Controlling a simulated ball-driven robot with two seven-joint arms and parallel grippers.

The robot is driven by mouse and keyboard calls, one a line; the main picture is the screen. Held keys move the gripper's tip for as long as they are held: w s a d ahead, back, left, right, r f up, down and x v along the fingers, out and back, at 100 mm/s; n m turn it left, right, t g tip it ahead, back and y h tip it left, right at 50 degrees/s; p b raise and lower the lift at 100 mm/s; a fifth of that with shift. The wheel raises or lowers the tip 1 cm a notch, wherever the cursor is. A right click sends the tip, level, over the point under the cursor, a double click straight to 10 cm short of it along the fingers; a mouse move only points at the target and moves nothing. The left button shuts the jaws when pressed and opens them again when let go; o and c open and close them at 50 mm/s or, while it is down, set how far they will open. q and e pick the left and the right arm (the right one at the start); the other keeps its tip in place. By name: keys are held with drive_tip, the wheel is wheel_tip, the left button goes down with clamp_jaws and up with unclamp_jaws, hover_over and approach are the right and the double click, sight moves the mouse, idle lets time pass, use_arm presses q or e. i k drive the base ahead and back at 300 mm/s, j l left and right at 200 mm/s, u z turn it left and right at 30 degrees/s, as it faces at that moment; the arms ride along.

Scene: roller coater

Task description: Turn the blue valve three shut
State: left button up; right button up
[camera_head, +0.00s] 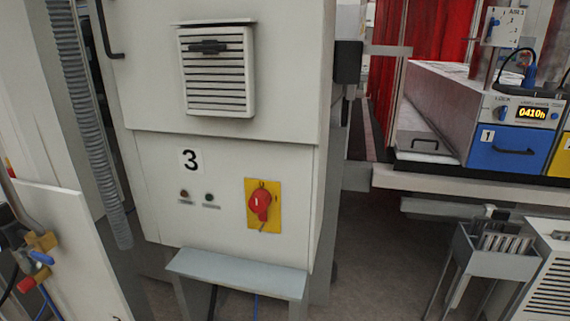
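A small blue handle (42,258) shows at the far left edge on a brass valve body (42,242). A red handle (26,285) sits just below it. I cannot read any number on these valves, and part of the pipework is cut off by the picture edge. A large white cabinet (270,150) marked 3 stands in the middle, with a red rotary switch (261,202) on a yellow plate. Neither of my grippers is in view.
A white panel (70,245) stands between the valves and the cabinet. A grey ledge (237,272) juts out below the cabinet. At right are a blue drawer (510,150) marked 1, a display reading 0410h (531,113) and a grey bin (490,260). Open floor (375,250) lies between.

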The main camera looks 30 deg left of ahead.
sight(23, 252)
drive_tip(key=u, duration=2.4)
